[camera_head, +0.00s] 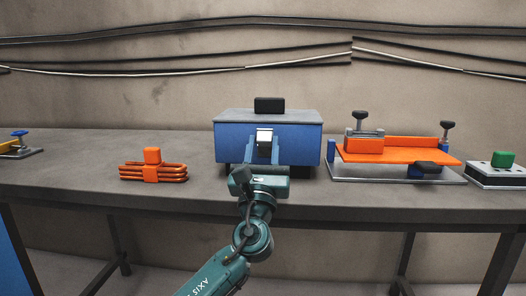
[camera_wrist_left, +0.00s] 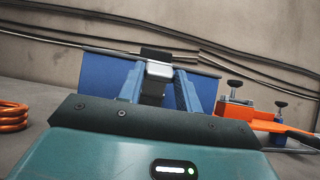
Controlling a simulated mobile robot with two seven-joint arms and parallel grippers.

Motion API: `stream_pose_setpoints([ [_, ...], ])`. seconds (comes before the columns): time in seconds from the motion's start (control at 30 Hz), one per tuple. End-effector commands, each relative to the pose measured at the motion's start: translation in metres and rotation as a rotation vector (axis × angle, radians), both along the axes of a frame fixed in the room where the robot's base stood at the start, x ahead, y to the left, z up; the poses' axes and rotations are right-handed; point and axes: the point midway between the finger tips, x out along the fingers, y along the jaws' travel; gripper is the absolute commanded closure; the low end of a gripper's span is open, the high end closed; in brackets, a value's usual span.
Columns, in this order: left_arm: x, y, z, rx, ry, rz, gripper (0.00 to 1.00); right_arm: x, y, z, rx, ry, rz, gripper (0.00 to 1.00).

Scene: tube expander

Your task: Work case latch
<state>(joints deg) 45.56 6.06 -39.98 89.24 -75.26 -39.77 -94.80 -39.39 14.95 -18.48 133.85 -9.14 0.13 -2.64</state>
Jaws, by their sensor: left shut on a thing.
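The case (camera_head: 228,143) is a blue box with a grey lid and a black block on top, standing on the bench. Its latch (camera_head: 264,136) is a pale metal piece at the middle of the front face. My left gripper (camera_head: 263,150) is in front of the case with its blue fingers on either side of the latch, shut on it. In the left wrist view the latch (camera_wrist_left: 159,70) sits between the two blue fingers (camera_wrist_left: 156,85), with the blue case (camera_wrist_left: 105,72) behind. The lower part of the latch is hidden. My right gripper is not in view.
Orange coiled tubing (camera_head: 153,172) lies on the bench (camera_head: 80,160) to the left. An orange clamp fixture (camera_head: 395,150) on a metal plate stands to the right. A box with a green button (camera_head: 502,160) is at the far right. The bench between the tubing and case is clear.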

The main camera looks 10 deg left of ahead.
Motion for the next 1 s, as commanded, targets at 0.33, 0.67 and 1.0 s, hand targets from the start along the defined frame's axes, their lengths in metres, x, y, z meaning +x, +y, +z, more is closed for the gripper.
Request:
stream_pose_setpoints([
  [0.33,0.000,0.000,0.001,-0.001,-0.001,-0.001,0.52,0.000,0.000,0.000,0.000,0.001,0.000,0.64],
  [0.67,0.000,0.000,0.000,0.000,0.000,0.000,0.44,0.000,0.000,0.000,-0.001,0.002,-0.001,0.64],
  [1.0,-0.040,0.000,-0.029,0.000,0.005,-0.002,0.44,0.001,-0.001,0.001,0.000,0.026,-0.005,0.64],
])
